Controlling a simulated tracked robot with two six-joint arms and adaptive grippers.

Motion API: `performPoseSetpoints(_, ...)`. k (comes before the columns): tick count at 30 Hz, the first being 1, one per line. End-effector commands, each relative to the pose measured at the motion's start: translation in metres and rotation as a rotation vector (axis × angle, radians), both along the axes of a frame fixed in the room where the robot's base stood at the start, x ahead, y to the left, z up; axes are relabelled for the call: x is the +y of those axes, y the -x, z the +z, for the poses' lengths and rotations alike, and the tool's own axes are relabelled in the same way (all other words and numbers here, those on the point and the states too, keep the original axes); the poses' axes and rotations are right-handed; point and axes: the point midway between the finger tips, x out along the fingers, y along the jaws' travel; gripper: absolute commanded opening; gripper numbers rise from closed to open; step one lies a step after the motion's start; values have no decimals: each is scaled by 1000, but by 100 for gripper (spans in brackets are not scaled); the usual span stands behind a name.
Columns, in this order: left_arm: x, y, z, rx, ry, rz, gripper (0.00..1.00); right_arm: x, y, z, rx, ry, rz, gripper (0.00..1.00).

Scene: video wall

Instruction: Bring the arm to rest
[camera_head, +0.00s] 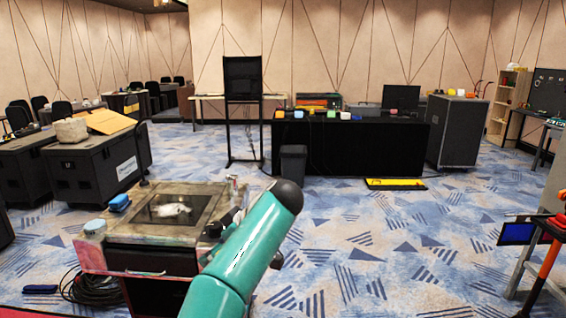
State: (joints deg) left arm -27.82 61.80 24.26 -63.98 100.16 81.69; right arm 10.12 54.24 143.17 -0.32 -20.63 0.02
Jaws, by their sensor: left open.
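A teal arm of mine (240,255) rises from the bottom middle and ends in a dark rounded joint. My left gripper (222,224) shows only in small dark parts just left of this arm, in front of the right side of a worn workstation. The arm hides much of it, and no held object shows. My right gripper is out of view.
The workstation (120,232) has a dark glass top with a pale crumpled thing on it. Black cases (75,165) stand left, a black-draped table (350,150) behind, a bin (293,163) before it. An orange-handled tool and ladder stand right.

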Motion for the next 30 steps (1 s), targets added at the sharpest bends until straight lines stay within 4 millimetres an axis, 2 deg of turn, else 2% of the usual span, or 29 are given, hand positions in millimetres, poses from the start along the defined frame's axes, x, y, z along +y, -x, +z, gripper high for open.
performPoseSetpoints(8, 59, -4, -17, 33, 1, 98, 70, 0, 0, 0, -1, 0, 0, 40)
performPoseSetpoints(11, 82, -2, -33, 80, -13, 127, 70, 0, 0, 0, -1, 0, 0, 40)
performPoseSetpoints(17, 117, 10, -89, 239, -14, 146, 70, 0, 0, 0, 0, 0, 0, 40)
performPoseSetpoints(20, 131, 18, -128, 329, 9, 122, 70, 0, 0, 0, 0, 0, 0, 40)
performPoseSetpoints(23, 140, 31, -179, 445, 60, 58, 70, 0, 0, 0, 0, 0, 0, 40)
performPoseSetpoints(26, 143, 57, -244, 584, 156, -46, 70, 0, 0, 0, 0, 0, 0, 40)
performPoseSetpoints(27, 141, 72, -270, 637, 207, -95, 70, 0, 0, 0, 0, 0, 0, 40)
performPoseSetpoints(29, 135, 97, -307, 708, 293, -169, 70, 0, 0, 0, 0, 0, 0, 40)
performPoseSetpoints(30, 128, 115, -330, 749, 354, -220, 70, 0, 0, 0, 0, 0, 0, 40)
